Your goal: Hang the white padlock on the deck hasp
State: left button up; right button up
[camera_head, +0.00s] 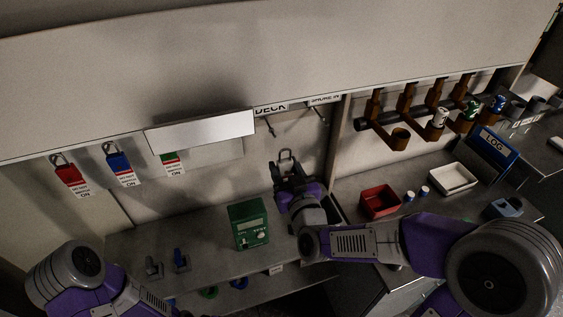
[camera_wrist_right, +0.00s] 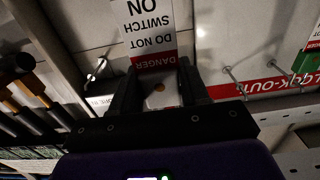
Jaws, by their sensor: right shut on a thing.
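My right gripper (camera_head: 289,172) is shut on the padlock, whose raised shackle (camera_head: 286,155) shows above the jaws in the head view. In the right wrist view the pale padlock body (camera_wrist_right: 161,99) sits between the two fingers, with a red-and-white danger tag (camera_wrist_right: 152,38) beyond it. The deck hasp (camera_head: 271,128) is a thin metal piece under the DECK label (camera_head: 271,109). The padlock is below and slightly right of it in the head view, apart from it. My left arm shows at lower left, but its gripper is out of view.
Red, blue and green tagged padlocks hang at left, the red one (camera_head: 68,176) outermost. A green meter box (camera_head: 248,224) stands on the shelf left of my right gripper. A red bin (camera_head: 379,202) and white tray (camera_head: 452,178) sit at right, below brown valve handles (camera_head: 398,138).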

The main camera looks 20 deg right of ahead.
jog(key=shift+w+r+p, duration=0.2)
jog(key=shift+w+p, duration=0.1)
jog(key=shift+p, duration=0.3)
jog(key=shift+w+f+p, duration=0.1)
jog(key=shift+w+p, duration=0.55)
jog(key=shift+p, duration=0.1)
jog(key=w+f, duration=0.1)
jog(key=w, duration=0.6)
jog(key=shift+w+a+f, duration=0.15)
jog(key=shift+w+f, duration=0.05)
jog(key=shift+f, duration=0.2)
jog(key=shift+b, duration=0.3)
jog(key=o, duration=1.2)
